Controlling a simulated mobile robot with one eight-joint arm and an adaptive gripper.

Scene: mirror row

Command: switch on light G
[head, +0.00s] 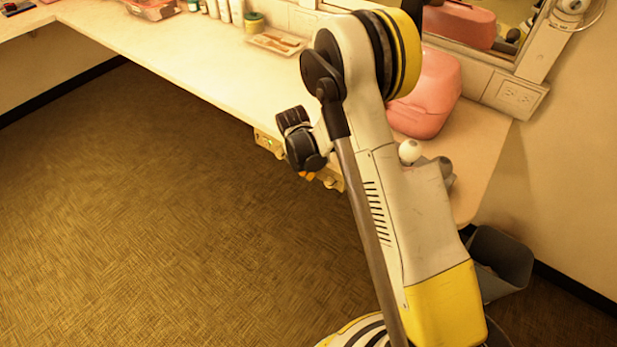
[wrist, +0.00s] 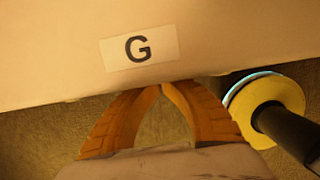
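A white label with a black G (wrist: 139,48) is on a pale surface (wrist: 230,45) filling the top of the wrist view. My gripper (wrist: 165,86) has orange fingers whose tips come together at the lower edge of that surface, below the label. Nothing shows between them, and the edge partly hides the tips. In the head view my gripper (head: 306,175) is small and dark-topped, by the counter's front edge. Brass-coloured fittings (head: 330,179) there are partly hidden by my arm. A yellow disc with a black rod (wrist: 265,102) is right of the fingers; I cannot tell what it belongs to.
The long pale counter (head: 190,60) holds a tray (head: 276,42), bottles (head: 224,11) and a pink case (head: 428,95). A white ball (head: 409,151) is near its right end. A grey bin (head: 500,262) stands at right. The carpet (head: 150,200) at left is clear.

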